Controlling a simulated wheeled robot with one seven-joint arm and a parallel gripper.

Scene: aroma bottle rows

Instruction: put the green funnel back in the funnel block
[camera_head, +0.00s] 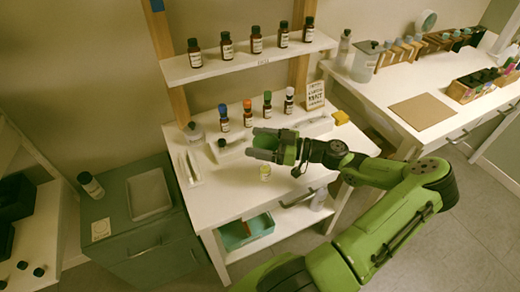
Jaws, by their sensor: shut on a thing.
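My gripper (262,146) is over the middle of the white table, shut on a small green thing that looks like the green funnel (265,141). The fingers cover much of it, so its shape and tilt are hard to tell. A small clear vessel with yellowish contents (265,173) stands on the table just below and in front of the gripper. A long low white block (315,128) runs along the table behind the gripper and may be the funnel block. The gripper hides part of it, and its holes cannot be made out.
Brown bottles with coloured caps (247,113) stand behind the block, with more on the shelf (245,65) above. A white narrow tray (189,167) lies at the table's left. A small sign (315,96) stands at the back right. The front left of the tabletop is clear.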

